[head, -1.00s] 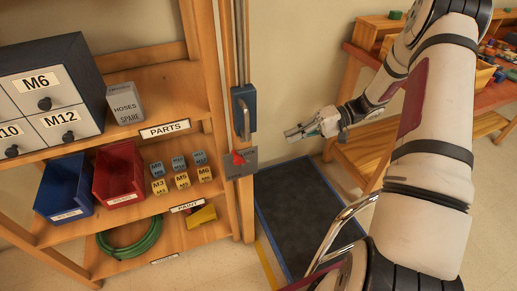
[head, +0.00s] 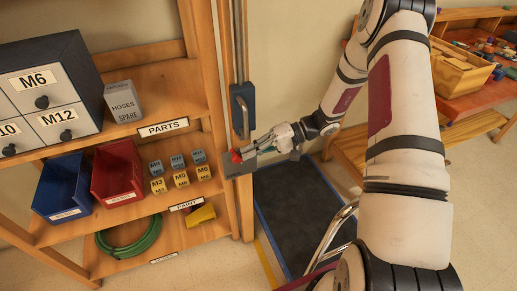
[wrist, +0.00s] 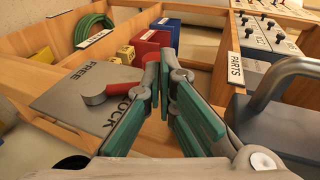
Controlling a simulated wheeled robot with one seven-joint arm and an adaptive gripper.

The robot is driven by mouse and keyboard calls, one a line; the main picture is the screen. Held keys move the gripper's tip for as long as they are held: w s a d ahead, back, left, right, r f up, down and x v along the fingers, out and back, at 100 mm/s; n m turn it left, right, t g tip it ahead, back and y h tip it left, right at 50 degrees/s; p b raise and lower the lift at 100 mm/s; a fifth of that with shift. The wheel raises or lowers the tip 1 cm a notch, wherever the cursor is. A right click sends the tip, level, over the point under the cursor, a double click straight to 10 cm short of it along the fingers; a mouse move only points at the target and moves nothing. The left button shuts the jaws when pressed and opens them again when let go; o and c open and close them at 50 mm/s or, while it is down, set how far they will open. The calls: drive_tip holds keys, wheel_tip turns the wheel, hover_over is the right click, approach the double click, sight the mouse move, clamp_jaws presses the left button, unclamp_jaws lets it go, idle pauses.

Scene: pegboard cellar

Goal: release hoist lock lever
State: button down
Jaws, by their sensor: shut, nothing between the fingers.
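The lock lever is red with a grey hub (wrist: 93,94) and sits on a grey plate (wrist: 65,107) marked FREE and LOCK. The plate also shows in the head view (head: 238,170), on the post at the right end of the shelf, with the red lever (head: 236,156) on it. In the wrist view the red arm (wrist: 124,88) points right from the hub, its end partly hidden by my left finger. My gripper (head: 247,153) is shut and empty, its tips right beside the lever. Its fingers also show in the wrist view (wrist: 165,62). I cannot tell whether they touch it.
A blue block with a grey handle (head: 244,118) is on the post just above my gripper. Shelves to the left hold a red bin (head: 118,172), a blue bin (head: 62,187) and small labelled blocks. A dark mat (head: 300,215) lies below. A workbench stands at the right.

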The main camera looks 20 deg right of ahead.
sight(234, 160)
drive_tip(key=shift+a, duration=0.2)
idle(0.3)
drive_tip(key=shift+a+h, duration=0.15)
drive_tip(key=shift+h, duration=0.25)
drive_tip(key=shift+a+p, duration=0.15)
drive_tip(key=shift+p, duration=0.2)
drive_tip(key=shift+a+h+p, duration=0.3)
drive_tip(key=shift+a+h, duration=0.35)
drive_tip(key=shift+h, duration=0.25)
drive_tip(key=shift+s+b+x, duration=0.1)
drive_tip(key=shift+b+x, duration=0.3)
drive_tip(key=shift+x, duration=0.35)
drive_tip(key=shift+s+b+x, duration=0.15)
drive_tip(key=shift+b+x, duration=0.25)
drive_tip(key=shift+x, duration=0.3)
drive_tip(key=shift+a+r, duration=0.1)
drive_tip(key=shift+a, duration=0.15)
drive_tip(key=v, duration=1.2)
drive_tip(key=shift+w, duration=0.1)
